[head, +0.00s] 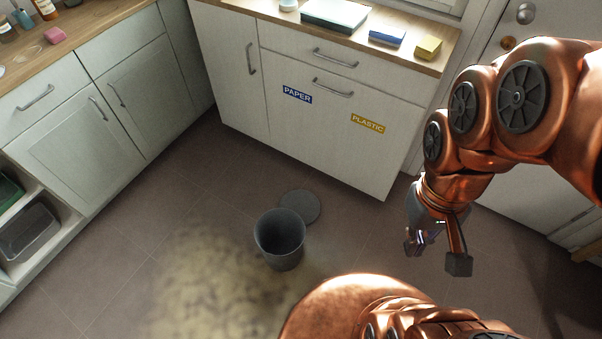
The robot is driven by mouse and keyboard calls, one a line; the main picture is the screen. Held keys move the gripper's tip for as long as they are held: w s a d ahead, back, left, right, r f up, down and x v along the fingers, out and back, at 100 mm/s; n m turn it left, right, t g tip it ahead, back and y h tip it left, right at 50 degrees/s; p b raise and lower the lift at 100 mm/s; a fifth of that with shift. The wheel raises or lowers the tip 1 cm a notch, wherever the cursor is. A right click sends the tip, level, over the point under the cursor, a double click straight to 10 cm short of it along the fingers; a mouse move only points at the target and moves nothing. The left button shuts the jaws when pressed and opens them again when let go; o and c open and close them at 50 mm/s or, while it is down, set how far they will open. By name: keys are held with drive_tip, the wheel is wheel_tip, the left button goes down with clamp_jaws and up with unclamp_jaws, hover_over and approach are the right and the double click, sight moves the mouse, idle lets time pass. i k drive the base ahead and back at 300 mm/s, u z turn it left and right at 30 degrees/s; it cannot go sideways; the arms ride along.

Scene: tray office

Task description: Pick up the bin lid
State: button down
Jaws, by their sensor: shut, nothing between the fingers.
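The bin lid (300,206) is a flat round grey disc. It lies on the brown tiled floor just behind the bin, near the front of the white cabinet. The grey round bin (279,243) stands upright and open on the floor, and its rim covers a little of the lid's near edge in this view. My gripper (415,250) hangs at the right, apart from the lid and the bin. It is shut and empty.
A white cabinet (330,128) with PAPER and PLASTIC labels stands behind the lid. Grey-green cabinets (130,100) line the left, with a plastic container (30,232) on a low shelf. A yellowish stain (205,290) marks the floor left of the bin. A white door stands at the right.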

sight(306, 204)
drive_tip(key=u, duration=1.05)
drive_tip(key=i, duration=0.4)
drive_tip(key=u, duration=0.95)
